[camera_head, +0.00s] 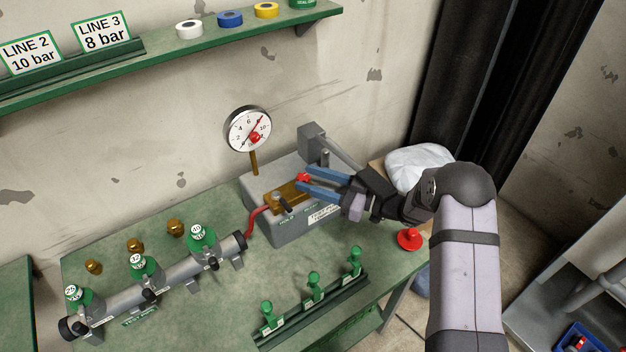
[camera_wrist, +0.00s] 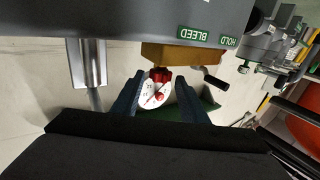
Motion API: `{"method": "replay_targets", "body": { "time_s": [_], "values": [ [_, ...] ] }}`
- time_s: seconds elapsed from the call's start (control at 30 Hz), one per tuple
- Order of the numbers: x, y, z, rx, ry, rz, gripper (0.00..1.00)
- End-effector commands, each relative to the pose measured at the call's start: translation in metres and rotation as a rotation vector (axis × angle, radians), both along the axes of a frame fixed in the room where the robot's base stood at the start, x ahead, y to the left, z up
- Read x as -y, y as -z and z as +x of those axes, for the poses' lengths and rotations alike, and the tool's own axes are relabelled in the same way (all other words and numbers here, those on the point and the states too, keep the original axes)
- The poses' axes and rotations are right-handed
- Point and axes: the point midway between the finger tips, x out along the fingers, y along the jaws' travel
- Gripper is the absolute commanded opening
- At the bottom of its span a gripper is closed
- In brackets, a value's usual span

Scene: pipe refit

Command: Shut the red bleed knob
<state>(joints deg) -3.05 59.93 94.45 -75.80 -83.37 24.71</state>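The red bleed knob (camera_head: 303,177) sits on the brass block (camera_head: 287,197) on top of the grey test pump. In the wrist view the knob (camera_wrist: 160,75) shows below the brass block (camera_wrist: 185,55), near the BLEED label. My gripper (camera_head: 303,190) reaches in from the right with its two blue fingers at the knob. In the wrist view the fingers (camera_wrist: 160,92) stand apart on either side of the knob, with a gap visible. The gauge (camera_head: 248,130) stands behind the pump, its red needle pointing to the upper right. Whether any fingertip touches the knob is hard to tell.
A grey pump lever (camera_head: 340,153) stands just behind my gripper. A small dark hold lever (camera_head: 285,208) is on the brass block. A pipe with green-tagged valves (camera_head: 160,280) lies left. A red push button (camera_head: 409,238) and green valves on a rack (camera_head: 313,285) are in front.

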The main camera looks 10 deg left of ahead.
Motion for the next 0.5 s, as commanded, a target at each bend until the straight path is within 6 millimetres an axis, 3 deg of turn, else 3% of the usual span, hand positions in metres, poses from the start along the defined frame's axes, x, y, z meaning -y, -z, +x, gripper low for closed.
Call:
{"method": "replay_targets", "body": {
  "time_s": [0.27,0.5],
  "values": [
    [0.004,0.001,-0.001,-0.001,0.002,-0.001,0.4],
    [0.03,0.003,-0.006,0.0,0.005,0.0,0.4]
  ]
}}
